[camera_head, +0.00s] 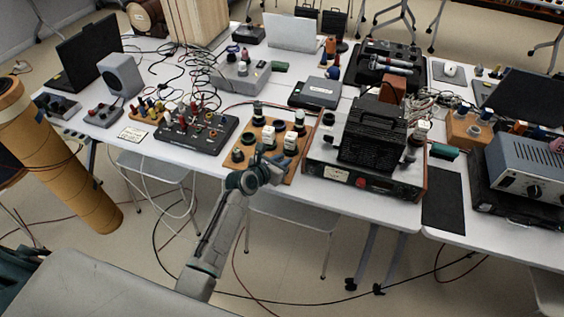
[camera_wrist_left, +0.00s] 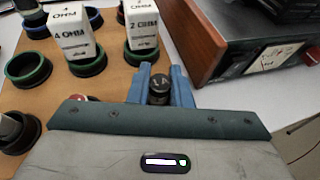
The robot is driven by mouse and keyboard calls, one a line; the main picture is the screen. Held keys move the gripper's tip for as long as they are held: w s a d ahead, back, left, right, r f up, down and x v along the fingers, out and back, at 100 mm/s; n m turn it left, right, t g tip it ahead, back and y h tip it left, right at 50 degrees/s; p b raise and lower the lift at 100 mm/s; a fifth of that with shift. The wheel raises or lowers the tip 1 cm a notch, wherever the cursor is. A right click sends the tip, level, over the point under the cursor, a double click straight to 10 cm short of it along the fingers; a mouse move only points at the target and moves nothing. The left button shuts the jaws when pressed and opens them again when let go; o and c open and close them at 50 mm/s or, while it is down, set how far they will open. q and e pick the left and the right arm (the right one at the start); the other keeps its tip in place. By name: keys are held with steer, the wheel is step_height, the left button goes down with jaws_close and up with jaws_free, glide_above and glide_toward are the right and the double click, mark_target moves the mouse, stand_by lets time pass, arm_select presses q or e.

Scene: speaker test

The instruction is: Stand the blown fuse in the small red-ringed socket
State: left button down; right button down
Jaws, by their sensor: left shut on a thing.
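My left gripper (camera_head: 283,161) is over the front right part of a wooden socket board (camera_head: 282,128). In the left wrist view its blue fingers (camera_wrist_left: 161,88) are shut on a dark cylindrical fuse (camera_wrist_left: 159,87) marked "1A". The fuse looks upright; I cannot tell whether its lower end touches the board. A bit of red (camera_wrist_left: 77,98) shows at the left edge of my gripper's housing, which hides most of it; it may be the red-ringed socket. My right gripper is not in view.
White blocks marked 4 OHM (camera_wrist_left: 72,32) and 2 OHM (camera_wrist_left: 141,22) stand in green-ringed sockets close beyond my fingers. An empty green-ringed socket (camera_wrist_left: 28,70) is at left. A wood-sided meter unit (camera_wrist_left: 215,42) stands close at right. A black terminal board (camera_head: 197,133) is left of the socket board.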

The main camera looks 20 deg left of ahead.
arm_select(q)
steer(key=shift+f, duration=0.1)
steer(key=shift+f, duration=0.15)
steer(key=c, duration=1.3)
jaws_free()
steer(key=shift+f, duration=0.1)
